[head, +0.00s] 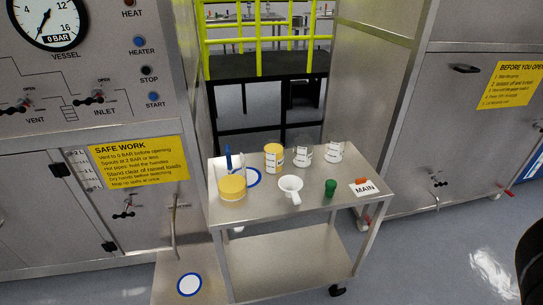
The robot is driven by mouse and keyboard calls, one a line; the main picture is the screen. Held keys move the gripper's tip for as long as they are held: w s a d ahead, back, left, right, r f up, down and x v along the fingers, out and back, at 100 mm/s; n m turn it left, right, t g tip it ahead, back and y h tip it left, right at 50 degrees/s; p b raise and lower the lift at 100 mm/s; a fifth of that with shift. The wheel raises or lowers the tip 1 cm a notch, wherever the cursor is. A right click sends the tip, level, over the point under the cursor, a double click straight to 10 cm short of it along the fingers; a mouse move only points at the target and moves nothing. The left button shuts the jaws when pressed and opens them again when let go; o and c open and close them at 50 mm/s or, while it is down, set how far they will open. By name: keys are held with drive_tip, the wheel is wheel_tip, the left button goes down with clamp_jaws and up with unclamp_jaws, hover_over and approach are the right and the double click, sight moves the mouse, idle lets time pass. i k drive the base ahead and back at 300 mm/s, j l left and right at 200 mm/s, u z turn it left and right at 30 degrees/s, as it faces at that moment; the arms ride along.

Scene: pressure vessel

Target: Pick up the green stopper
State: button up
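The green stopper (330,188) stands on the top of the steel cart (262,207), near its front edge and right of the middle. A white cup or funnel (290,189) is to its left, and a white card marked MAIN (365,191) lies to its right with a small orange-red piece (361,181) by it. The stopper stands apart from these and nothing covers it. My gripper is not in view; only a dark rounded shape shows at the right edge, and I cannot tell what it is.
Several beakers stand along the cart's back, one with yellow contents (273,157). A yellow-topped container (232,187) and a blue upright item (228,160) are at its left. Steel cabinets flank the cart. Yellow railing (258,41) is behind. Floor right of the cart is clear.

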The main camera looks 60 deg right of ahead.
sight(330, 186)
drive_tip(key=z, duration=1.2)
